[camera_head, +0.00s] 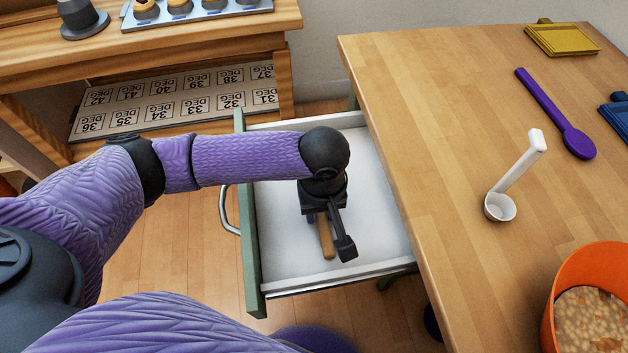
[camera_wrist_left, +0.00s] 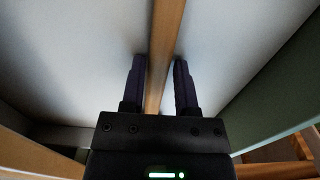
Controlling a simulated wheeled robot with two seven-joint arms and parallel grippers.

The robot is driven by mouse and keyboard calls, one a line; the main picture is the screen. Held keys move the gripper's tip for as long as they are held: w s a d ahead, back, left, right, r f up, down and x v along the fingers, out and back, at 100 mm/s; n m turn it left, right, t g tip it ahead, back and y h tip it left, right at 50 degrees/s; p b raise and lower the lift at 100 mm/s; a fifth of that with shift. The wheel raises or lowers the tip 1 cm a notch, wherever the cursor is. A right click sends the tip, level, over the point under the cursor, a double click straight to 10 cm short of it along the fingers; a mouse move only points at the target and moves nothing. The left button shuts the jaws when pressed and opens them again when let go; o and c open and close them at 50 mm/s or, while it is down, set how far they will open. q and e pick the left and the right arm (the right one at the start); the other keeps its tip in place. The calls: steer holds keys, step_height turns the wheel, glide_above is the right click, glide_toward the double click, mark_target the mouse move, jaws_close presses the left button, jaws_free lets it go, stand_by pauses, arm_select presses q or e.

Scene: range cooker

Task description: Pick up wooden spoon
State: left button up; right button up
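The wooden spoon (camera_head: 327,242) lies in the open drawer, and only a thin brown stretch of its handle shows in the head view. The rest is hidden under my left gripper (camera_head: 331,228), which is down inside the drawer over it. In the left wrist view the wooden handle (camera_wrist_left: 165,40) runs between the two dark fingers of the left gripper (camera_wrist_left: 160,75). The fingers are open on either side of the handle, with a narrow gap showing. My right gripper is not in view.
The white drawer has a green front (camera_head: 251,230) on the left and stands beside the wooden tabletop (camera_head: 450,150). On the tabletop are a purple spoon (camera_head: 550,108), a white ladle (camera_head: 516,172) and an orange pot (camera_head: 553,310). A shelf unit (camera_head: 200,45) stands behind.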

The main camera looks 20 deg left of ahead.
arm_select(q)
jaws_close()
